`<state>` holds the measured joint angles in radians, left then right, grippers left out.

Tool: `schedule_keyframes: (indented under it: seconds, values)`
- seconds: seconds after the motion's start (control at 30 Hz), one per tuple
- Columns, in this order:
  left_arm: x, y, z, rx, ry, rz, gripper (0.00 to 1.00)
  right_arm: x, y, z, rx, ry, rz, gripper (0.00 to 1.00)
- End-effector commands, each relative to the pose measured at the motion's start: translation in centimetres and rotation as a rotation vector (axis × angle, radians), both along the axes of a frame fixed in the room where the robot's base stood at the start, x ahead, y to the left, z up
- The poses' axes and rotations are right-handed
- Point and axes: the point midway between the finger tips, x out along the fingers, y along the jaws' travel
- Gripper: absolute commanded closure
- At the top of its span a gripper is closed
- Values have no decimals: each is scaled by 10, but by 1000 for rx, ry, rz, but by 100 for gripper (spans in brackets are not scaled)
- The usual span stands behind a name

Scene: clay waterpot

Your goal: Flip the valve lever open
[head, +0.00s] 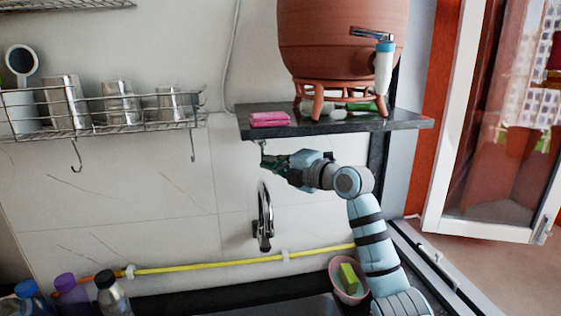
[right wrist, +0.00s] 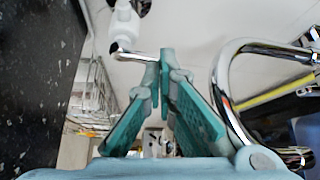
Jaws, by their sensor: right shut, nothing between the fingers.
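A small wall valve with a chrome lever (head: 262,146) sits just under the dark shelf. In the right wrist view its white body (right wrist: 124,26) is at the top, and its thin chrome lever (right wrist: 137,55) runs right to my fingertips. My right gripper (head: 267,163) is shut and empty just below the valve. Its fingertips (right wrist: 166,58) overlap the lever's end in the wrist view; I cannot tell whether they touch it. My left gripper is not in view.
The dark shelf (head: 410,122) above my gripper carries the pot's stand and a pink cloth (head: 269,118). A chrome faucet (head: 264,215) stands below; it is close on the right in the wrist view (right wrist: 222,85). A wire rack (head: 140,127) hangs on the left.

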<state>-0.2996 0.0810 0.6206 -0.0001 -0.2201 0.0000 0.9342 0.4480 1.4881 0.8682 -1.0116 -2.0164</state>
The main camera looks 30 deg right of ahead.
Motion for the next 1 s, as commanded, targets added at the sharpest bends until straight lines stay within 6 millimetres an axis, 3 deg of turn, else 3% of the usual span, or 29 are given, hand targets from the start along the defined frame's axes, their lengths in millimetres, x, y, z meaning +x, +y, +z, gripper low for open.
schedule_keyframes:
  seconds: [1.0]
  values:
    - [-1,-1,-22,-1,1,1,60,2,5,-4,145,-37,0,100]
